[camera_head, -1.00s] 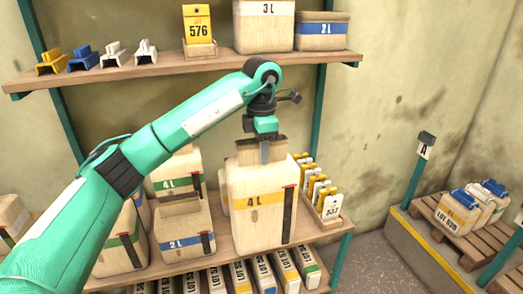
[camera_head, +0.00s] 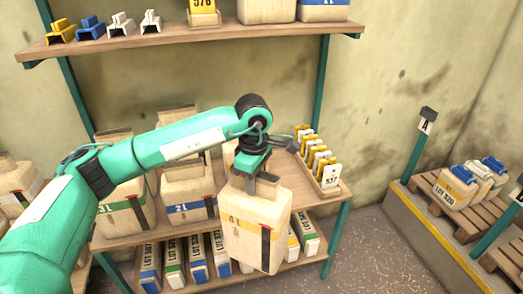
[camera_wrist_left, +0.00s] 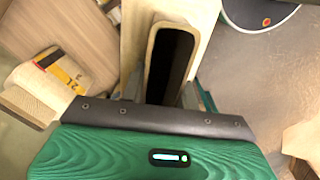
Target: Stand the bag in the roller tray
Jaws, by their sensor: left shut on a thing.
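The bag (camera_head: 257,225) is beige with a yellow 4 L band and a black strip with red on its front. My left gripper (camera_head: 262,182) is shut on its top flap and holds it, slightly tilted, in front of the middle shelf's edge. In the left wrist view the bag's pale top (camera_wrist_left: 205,25) with a dark slot sits just beyond the gripper (camera_wrist_left: 160,92). My right gripper is not in view. I cannot make out a roller tray in either view.
The middle shelf (camera_head: 120,242) holds other bags and a box of yellow and white tags (camera_head: 328,183). Several lot-marked packs stand on the lower shelf. A pallet (camera_head: 465,225) with bags is at the right. Floor is free right of the shelf.

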